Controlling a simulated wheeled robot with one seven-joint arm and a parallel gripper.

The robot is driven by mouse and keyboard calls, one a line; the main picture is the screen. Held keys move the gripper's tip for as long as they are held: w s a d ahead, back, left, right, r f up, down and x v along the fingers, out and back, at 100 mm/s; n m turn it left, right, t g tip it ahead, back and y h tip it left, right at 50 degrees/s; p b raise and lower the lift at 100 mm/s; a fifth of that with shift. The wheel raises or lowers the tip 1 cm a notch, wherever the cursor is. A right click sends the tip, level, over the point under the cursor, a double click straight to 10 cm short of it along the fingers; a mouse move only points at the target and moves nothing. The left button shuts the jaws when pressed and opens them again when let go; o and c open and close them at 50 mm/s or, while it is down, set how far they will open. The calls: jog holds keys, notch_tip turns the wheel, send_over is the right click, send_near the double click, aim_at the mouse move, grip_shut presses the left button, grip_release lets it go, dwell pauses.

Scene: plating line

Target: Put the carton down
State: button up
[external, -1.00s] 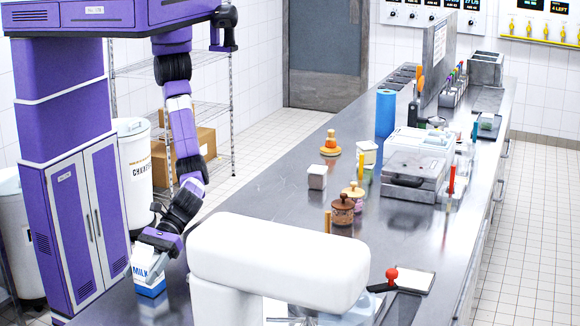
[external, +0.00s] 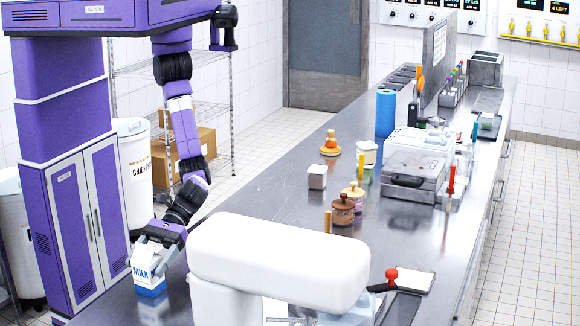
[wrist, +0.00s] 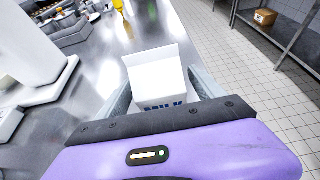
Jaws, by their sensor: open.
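The milk carton (external: 149,282), white with a blue base and the word MILK, stands upright on the steel counter (external: 262,196) near its left edge. In the wrist view the carton (wrist: 157,74) sits between the two fingers. My gripper (external: 156,261) is around the carton's upper part with its jaws open. In the wrist view the gripper (wrist: 165,92) shows a gap beside the carton at the fingers. The carton's underside is hidden, but it appears to rest on the counter.
A large white machine (external: 280,262) stands close to the right of the carton. Wooden-lidded jars (external: 343,211) and a grey appliance (external: 416,163) are farther along the counter. The counter's left edge and floor lie close by.

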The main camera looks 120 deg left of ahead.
jog(key=v, duration=0.9)
jog(key=shift+f, duration=0.1)
jog(key=s+a+r+n+t+h, duration=0.1)
jog(key=s+a+n+t, duration=0.2)
jog(key=a+n+t, duration=0.9)
jog(key=s+a+r+n+t, duration=0.1)
jog(key=s+a+n+t, duration=0.25)
jog(key=a+n, duration=1.65)
jog(key=s+a+f+n+y, duration=0.2)
jog(key=s+a+n+y, duration=0.2)
jog(key=a+n, duration=0.3)
jog(key=s+a+f+n+y, duration=0.1)
jog(key=s+a+n+y, duration=0.3)
jog(key=a+n, duration=0.3)
jog(key=s+a+f+n+y, duration=0.2)
jog(key=s+a+n+y, duration=0.2)
jog(key=a+n+y, duration=0.2)
jog(key=shift+a+f+n+g, duration=0.35)
jog(key=shift+a+n, duration=0.65)
jog(key=shift+a, duration=1.05)
